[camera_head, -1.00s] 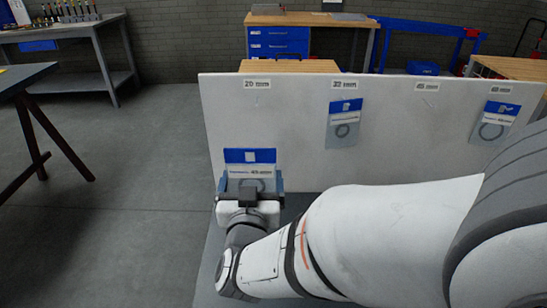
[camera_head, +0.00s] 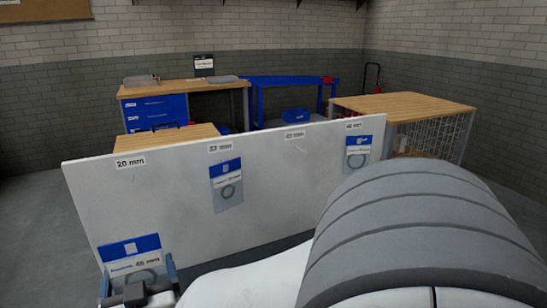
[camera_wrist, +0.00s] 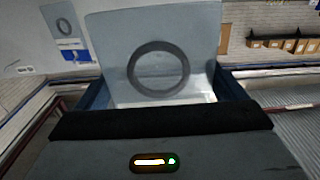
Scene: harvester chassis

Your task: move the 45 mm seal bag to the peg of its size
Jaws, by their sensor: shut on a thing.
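My gripper (camera_head: 139,277) is shut on a seal bag (camera_head: 130,246) with a blue header; its label reads 45 mm. It is in the lower left of the head view, in front of the board's left end. In the wrist view the bag (camera_wrist: 200,40) stands between the fingers, with a dark ring inside. The white board (camera_head: 110,195) carries size labels. The leftmost, 20 mm label (camera_head: 130,162) has no bag below it. The third label (camera_head: 294,135) is too blurred to read surely, and no bag hangs below it.
One bag (camera_head: 226,185) hangs under the second label and another (camera_head: 357,155) under the rightmost. My arm hides the board's lower right. Behind stand a bench with blue drawers (camera_head: 155,108), a blue frame and a wood-topped cage (camera_head: 400,103).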

